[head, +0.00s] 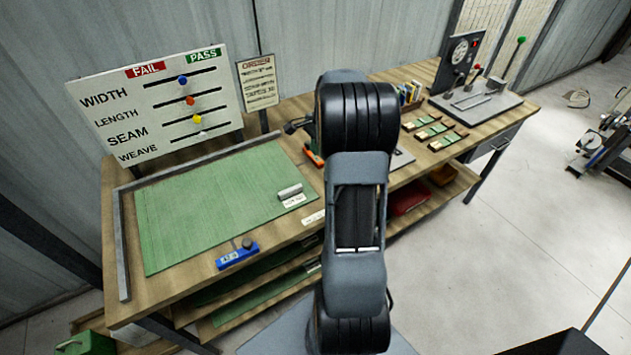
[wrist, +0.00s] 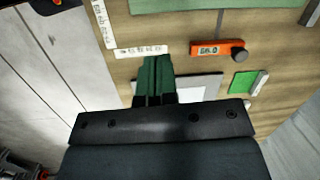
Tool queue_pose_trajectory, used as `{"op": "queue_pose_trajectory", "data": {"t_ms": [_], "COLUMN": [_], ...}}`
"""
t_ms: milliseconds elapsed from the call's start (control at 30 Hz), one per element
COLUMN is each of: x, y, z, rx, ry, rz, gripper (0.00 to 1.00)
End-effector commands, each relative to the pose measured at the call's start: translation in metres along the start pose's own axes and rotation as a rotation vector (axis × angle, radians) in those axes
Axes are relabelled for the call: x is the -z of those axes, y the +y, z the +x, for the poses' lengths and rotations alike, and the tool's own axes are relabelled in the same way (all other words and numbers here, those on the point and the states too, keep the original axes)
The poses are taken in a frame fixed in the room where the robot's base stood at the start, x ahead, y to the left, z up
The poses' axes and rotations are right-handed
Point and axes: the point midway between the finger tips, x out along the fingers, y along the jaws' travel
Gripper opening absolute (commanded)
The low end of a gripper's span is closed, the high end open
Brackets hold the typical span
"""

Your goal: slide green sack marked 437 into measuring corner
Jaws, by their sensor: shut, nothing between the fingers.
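A flat green sack (head: 205,205) lies on the bench, with a pale tag (head: 294,200) whose number I cannot read. The measuring corner is an L-shaped grey metal fence (head: 122,245) along the bench's left and back. The sack's left edge lies slightly apart from the fence; its back edge is close to the fence, and I cannot tell if they touch. A grey handle-like piece (head: 289,190) sits at the sack's right end. A green sheet edge shows in the wrist view (wrist: 230,4). My gripper (wrist: 155,62) is shut and empty, above the bench; my arm hides it in the head view.
A blue gauge (head: 237,255) lies at the bench's front edge. An orange gauge (wrist: 205,50), a pale plate (wrist: 200,88) and a small green piece (wrist: 243,82) are near my gripper. A pass/fail board (head: 158,100) stands behind. Several green samples and a lever machine (head: 475,100) are at right.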

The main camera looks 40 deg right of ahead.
Motion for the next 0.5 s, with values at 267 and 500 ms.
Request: {"op": "queue_pose_trajectory", "data": {"t_ms": [267, 500], "x": [0.067, 0.074], "y": [0.008, 0.011], "z": [0.042, 0.071], "rx": [-0.023, -0.030], "ry": [-0.064, -0.075], "rz": [0.291, 0.334], "gripper": [0.00, 0.00]}}
